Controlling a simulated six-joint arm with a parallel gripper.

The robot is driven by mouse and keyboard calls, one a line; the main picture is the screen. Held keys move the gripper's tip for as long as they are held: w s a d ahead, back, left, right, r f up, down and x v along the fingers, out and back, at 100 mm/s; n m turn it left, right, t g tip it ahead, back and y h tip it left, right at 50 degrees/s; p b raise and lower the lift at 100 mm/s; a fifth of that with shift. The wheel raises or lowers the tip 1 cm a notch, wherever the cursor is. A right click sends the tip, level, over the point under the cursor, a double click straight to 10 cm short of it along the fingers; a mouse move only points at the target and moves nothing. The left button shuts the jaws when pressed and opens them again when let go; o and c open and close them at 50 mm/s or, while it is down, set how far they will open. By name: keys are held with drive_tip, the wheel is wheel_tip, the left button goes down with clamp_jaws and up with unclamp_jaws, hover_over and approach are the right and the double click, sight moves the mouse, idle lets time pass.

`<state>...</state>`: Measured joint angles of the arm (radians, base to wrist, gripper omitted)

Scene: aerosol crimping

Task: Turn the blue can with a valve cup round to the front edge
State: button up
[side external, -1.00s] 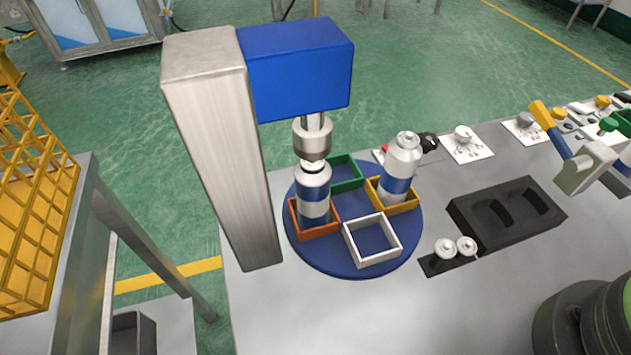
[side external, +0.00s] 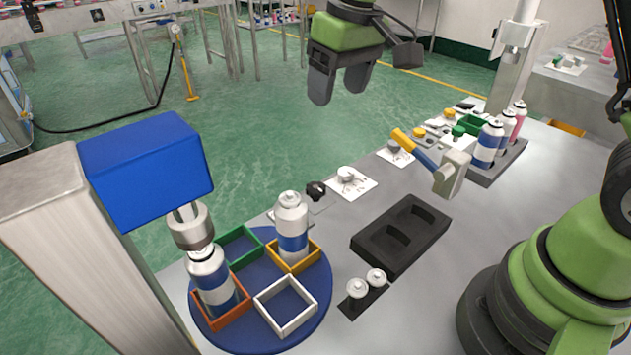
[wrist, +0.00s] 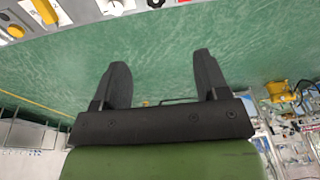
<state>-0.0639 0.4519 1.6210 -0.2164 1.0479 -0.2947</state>
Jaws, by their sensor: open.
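A round blue turntable (side external: 246,333) carries four square frames: orange, green, yellow and white. A white can with a blue band (side external: 292,228) stands upright in the yellow frame (side external: 312,256). A second blue-banded can (side external: 211,277) stands in the orange frame (side external: 228,318), under the crimping head (side external: 190,228), close to its tip. Whether each can has a valve cup is too small to tell. The green frame (side external: 240,242) and white frame (side external: 287,306) are empty. My gripper (side external: 338,95) is open and empty, high above and behind the table, away from the turntable; it also shows in the wrist view (wrist: 160,75).
A grey column with a blue box (side external: 145,165) stands at the turntable's left. Right of it are a black two-slot block (side external: 400,235), two valve parts on a dark plate (side external: 365,286), and a yellow-and-blue lever (side external: 418,150). Several cans (side external: 487,145) stand in a rack at far right.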

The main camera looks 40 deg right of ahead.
drive_tip(key=n+g, duration=0.2)
approach(316, 187)
drive_tip(key=shift+h, duration=0.3)
drive_tip(key=f, duration=0.9)
drive_tip(key=shift+a, duration=0.25)
drive_tip(key=shift+r, duration=0.1)
drive_tip(key=c, duration=0.9)
